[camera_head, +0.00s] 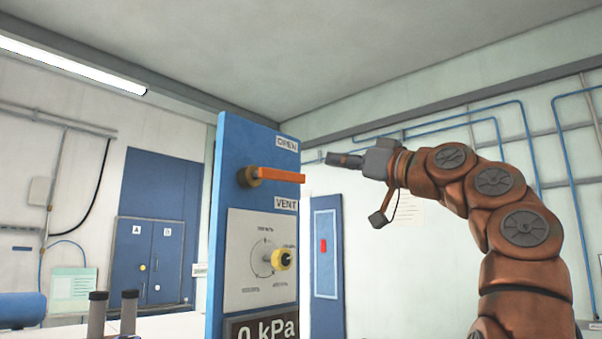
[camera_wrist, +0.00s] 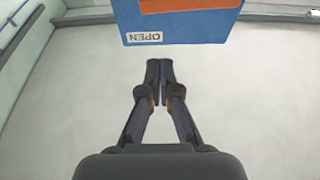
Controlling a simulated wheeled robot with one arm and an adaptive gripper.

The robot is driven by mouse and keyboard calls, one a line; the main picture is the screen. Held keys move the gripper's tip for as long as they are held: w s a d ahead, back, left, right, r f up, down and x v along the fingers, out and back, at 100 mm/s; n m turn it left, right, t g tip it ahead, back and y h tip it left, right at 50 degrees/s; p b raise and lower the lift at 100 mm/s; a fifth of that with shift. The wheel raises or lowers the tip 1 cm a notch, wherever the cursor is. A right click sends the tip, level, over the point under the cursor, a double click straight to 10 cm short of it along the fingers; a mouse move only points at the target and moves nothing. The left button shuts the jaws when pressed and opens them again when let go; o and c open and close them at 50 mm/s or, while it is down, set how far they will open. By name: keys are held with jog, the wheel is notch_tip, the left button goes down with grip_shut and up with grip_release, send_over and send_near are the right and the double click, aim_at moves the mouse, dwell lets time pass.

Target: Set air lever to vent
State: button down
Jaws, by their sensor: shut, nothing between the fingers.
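The air lever (camera_head: 277,175) is an orange bar on a brass-coloured pivot, on a blue upright panel (camera_head: 232,150) in the head view. It lies nearly level, pointing right, between the OPEN label (camera_head: 287,143) above and the VENT label (camera_head: 285,204) below. My gripper (camera_head: 332,158) is to the right of the lever's tip and slightly higher, apart from it. An orange patch, probably the lever (camera_wrist: 185,5), shows at the top edge.
Two grey cylinders (camera_head: 98,312) stand at lower left. A blue cabinet (camera_head: 150,250) is behind. The space right of the panel around my gripper looks free.

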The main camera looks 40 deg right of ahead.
aim_at(280, 177)
jog(key=r+p+x, duration=0.2)
jog(key=p+x, duration=0.2)
jog(key=x, duration=0.5)
jog(key=shift+n+t, duration=0.3)
jog(key=shift+s+d+f+b, duration=0.1)
jog(key=shift+f+b, duration=0.7)
jog(key=shift+f, duration=0.3)
jog(key=shift+d+f+b, duration=0.1)
jog(key=shift+f+b, duration=0.7)
jog(key=shift+f, duration=0.35)
jog(key=shift+a, duration=0.1)
